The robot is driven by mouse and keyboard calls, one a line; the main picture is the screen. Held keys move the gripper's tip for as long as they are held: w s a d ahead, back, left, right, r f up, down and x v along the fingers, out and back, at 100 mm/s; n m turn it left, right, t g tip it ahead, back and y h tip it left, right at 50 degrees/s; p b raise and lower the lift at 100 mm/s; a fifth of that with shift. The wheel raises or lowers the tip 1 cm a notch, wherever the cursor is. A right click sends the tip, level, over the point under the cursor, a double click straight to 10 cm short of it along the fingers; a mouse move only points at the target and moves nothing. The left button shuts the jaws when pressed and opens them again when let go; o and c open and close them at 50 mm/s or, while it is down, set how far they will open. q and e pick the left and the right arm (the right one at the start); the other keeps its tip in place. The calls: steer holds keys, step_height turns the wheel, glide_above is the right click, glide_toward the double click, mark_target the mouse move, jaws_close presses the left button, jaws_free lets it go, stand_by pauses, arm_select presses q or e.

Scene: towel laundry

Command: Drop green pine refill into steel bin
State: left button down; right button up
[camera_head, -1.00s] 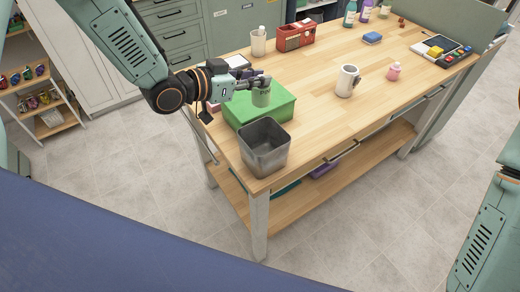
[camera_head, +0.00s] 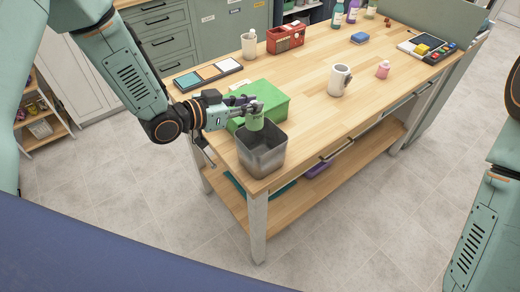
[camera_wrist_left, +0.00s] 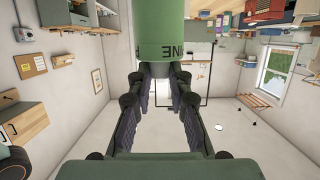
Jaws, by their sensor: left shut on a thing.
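My left gripper (camera_head: 247,112) is shut on the green pine refill (camera_head: 255,122), a small green cylinder. In the left wrist view the refill (camera_wrist_left: 163,28) sits between the fingertips, with dark letters ending in "NE" near its edge. The steel bin (camera_head: 262,158) is an open grey square bin at the table's near left corner. In the head view the refill overlaps the bin's far rim and appears above or at its opening; the exact height is hard to tell. My right gripper is not in view; only part of my right arm shows at the right edge.
A green box (camera_head: 270,101) stands right behind the bin. The table's right front is clear.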

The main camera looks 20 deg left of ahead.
arm_select(q)
steer(key=shift+s+a+f, duration=0.15)
steer(key=shift+a+f, duration=0.05)
steer(key=shift+f, duration=0.3)
steer(key=shift+d, duration=0.35)
steer(key=c, duration=1.6)
jaws_free()
steer(key=shift+w, duration=0.2)
steer(key=o, duration=0.4)
steer(key=shift+s+a, duration=0.2)
steer(key=shift+a, duration=0.1)
steer(key=shift+o, duration=0.2)
steer(key=shift+w+d, duration=0.1)
steer(key=shift+d, duration=0.1)
steer(key=v, duration=1.1)
steer(key=shift+a, duration=0.2)
